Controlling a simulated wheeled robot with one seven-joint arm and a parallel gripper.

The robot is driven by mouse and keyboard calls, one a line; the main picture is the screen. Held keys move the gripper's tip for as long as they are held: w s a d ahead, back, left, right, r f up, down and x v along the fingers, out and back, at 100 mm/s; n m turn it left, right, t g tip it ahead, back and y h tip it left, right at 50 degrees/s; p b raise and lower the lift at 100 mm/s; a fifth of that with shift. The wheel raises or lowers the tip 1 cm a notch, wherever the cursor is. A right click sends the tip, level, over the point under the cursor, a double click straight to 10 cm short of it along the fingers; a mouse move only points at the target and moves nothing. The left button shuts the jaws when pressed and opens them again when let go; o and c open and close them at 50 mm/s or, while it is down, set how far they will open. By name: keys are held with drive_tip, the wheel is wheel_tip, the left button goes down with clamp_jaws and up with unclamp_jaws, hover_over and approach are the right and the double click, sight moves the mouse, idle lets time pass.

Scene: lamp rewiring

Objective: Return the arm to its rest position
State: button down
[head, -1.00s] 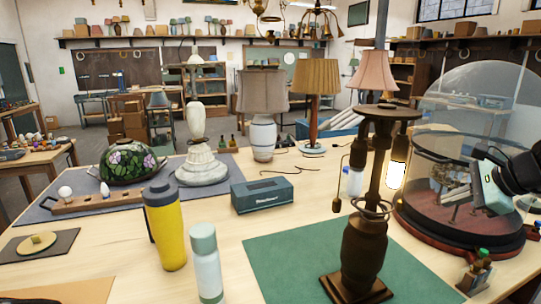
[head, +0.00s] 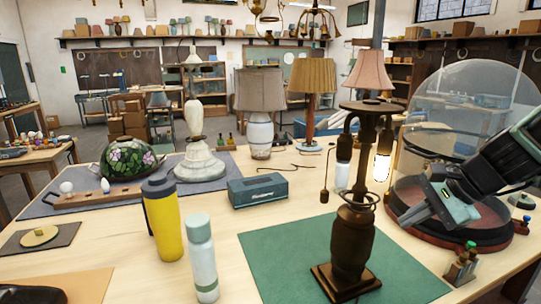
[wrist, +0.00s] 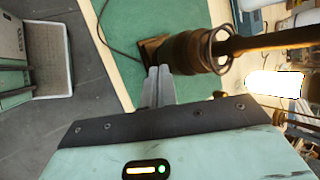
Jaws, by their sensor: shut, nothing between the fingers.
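My gripper (head: 408,216) is at the right of the head view, its pale green body in front of the glass dome. Its jaws are shut and empty. In the wrist view the closed fingers (wrist: 158,86) point toward the foot of the dark bronze lamp (wrist: 188,52); I see no contact. In the head view that lamp (head: 352,245) stands upright on the green mat (head: 285,250), to the left of my gripper. It has two bulbs, and the right bulb (head: 381,167) is lit.
The glass dome (head: 470,90) on its dark round base is close behind my arm. A small bottle holder (head: 461,265) stands near the right table edge. A yellow bottle (head: 164,225), a pale bottle (head: 203,260) and a blue-grey box (head: 258,191) stand to the left.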

drive_tip(key=s+a+f+n+g+h, duration=0.2)
drive_tip(key=s+a+f+n+g, duration=0.15)
drive_tip(key=s+a+n, duration=0.85)
drive_tip(key=s+a+f+n+h+b, duration=0.1)
drive_tip(key=s+a+n+h, duration=0.1)
drive_tip(key=s+n, duration=0.7)
drive_tip(key=s+g+h, duration=0.1)
drive_tip(key=s, duration=0.3)
drive_tip(key=shift+a+n, duration=0.15)
drive_tip(key=shift+n, duration=0.25)
